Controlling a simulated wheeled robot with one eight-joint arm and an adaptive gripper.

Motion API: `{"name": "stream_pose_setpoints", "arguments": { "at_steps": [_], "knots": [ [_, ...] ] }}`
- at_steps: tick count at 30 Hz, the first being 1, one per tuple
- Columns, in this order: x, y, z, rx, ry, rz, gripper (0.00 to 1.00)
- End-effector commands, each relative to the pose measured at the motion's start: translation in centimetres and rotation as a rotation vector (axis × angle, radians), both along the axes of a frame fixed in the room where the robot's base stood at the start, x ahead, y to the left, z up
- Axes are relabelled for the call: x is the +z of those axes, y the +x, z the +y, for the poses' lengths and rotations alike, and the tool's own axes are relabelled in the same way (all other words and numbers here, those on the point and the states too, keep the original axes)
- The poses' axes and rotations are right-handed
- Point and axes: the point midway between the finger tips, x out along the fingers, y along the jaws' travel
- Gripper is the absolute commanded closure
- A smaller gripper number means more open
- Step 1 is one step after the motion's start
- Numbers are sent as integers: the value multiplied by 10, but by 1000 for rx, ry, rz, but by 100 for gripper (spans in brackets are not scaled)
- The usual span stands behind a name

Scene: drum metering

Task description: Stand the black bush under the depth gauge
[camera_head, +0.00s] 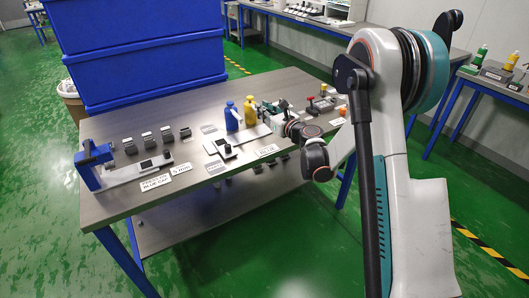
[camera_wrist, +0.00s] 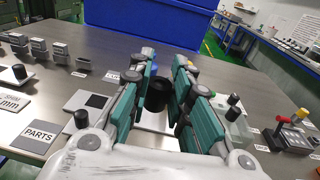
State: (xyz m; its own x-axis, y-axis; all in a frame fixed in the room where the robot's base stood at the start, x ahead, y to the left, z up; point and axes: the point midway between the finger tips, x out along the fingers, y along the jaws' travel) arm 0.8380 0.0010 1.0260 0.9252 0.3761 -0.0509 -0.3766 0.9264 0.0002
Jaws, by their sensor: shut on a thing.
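My gripper (camera_wrist: 166,62) has its teal fingers on either side of a black cylindrical bush (camera_wrist: 157,94), and it is shut on it. The bush looks upright, above or close to a pale plate (camera_wrist: 155,124); I cannot tell whether they touch. In the head view my gripper (camera_head: 272,107) is over the middle of the bench, right of the bottles, and the bush cannot be made out there. A blue upright device with a long grey base (camera_head: 92,163) stands at the bench's left end; it may be the depth gauge.
The bench (camera_head: 205,108) holds a blue bottle (camera_head: 231,116), a yellow bottle (camera_head: 249,111) and a row of grey blocks (camera_head: 148,139). A block with red and yellow levers (camera_wrist: 291,137) is at right. Large blue crates (camera_head: 145,45) rise behind. Bare bench lies between the blocks and bottles.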

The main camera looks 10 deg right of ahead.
Motion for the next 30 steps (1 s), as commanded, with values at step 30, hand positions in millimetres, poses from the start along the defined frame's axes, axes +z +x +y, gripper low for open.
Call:
{"name": "stream_pose_setpoints", "arguments": {
  "at_steps": [30],
  "knots": [
    [-168,0,0,-2,1,0,100]
  ]
}}
